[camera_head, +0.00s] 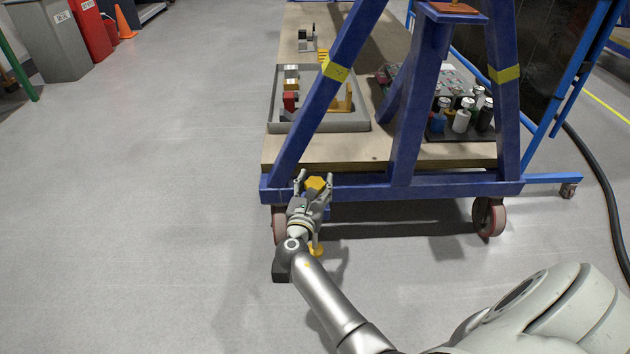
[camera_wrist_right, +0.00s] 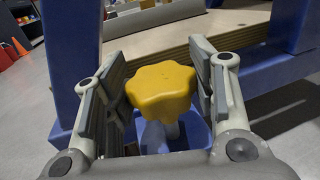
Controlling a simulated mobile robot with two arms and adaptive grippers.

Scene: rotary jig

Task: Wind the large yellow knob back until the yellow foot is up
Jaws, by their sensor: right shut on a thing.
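The large yellow knob (camera_head: 316,184) sits at the near left corner of the blue frame, and its lobed top fills the middle of the right wrist view (camera_wrist_right: 162,92). My right gripper (camera_head: 314,181) is shut on it, with one finger on each side of the lobes. The knob's stem and a blue bracket (camera_wrist_right: 190,133) show under it. The yellow foot (camera_head: 316,250) shows low beside my right wrist, partly hidden by it. I cannot tell whether it touches the floor. My left gripper is not in view.
The blue frame (camera_head: 450,188) stands on red-brown casters (camera_head: 488,217). Behind the knob is a wooden table (camera_head: 390,150) with a grey tray (camera_head: 350,124) and a dark crate of bottles (camera_head: 462,135). A black cable (camera_head: 606,190) lies at the right. The floor at left is clear.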

